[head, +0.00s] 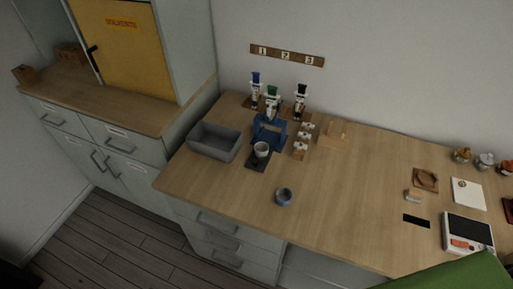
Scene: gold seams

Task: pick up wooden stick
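I cannot clearly make out a wooden stick in the head view. Neither of my grippers shows in this view.
The wooden counter (345,205) has free room in its middle. A grey bin (214,141), a blue stand (269,132), a grey cup (262,149) and a small bowl (284,197) stand left. A white scale-like device (467,233) and a green surface (455,276) are right.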

